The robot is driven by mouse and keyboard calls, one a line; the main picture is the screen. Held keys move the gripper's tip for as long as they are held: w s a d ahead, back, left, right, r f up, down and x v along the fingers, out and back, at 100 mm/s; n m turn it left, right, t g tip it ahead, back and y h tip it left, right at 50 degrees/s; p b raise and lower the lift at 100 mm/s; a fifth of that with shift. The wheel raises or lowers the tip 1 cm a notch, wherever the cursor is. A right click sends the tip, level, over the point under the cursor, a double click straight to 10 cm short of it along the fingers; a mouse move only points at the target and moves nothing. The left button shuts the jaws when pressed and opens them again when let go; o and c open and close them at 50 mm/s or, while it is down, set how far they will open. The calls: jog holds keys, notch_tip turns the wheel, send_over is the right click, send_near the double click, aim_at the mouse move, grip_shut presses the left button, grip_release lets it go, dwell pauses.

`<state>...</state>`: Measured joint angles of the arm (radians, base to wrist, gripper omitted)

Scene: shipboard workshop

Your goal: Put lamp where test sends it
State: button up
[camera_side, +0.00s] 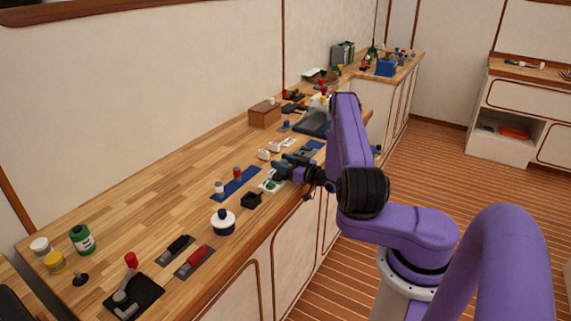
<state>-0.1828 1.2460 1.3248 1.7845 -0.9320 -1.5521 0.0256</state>
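My gripper (284,171) is low over the right part of the long wooden bench. It is small and dark in this view, and I cannot tell whether its fingers are open or shut, or hold anything. Just below and left of it is a small white block with a green top (270,186); I cannot tell whether this is the test device. A blue mat (244,180) to its left carries a white-topped piece (219,187) and a red-topped piece (237,173). I cannot make out for sure which small item is the lamp.
White pieces (264,154) and a wooden box (265,114) lie behind. Black and red tools (194,261) are nearer. The bench's left middle is clear.

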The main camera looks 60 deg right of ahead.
jog(key=shift+r, duration=0.2)
jog(key=s+a, duration=0.1)
jog(key=s, duration=1.1)
jog(key=shift+a, duration=0.3)
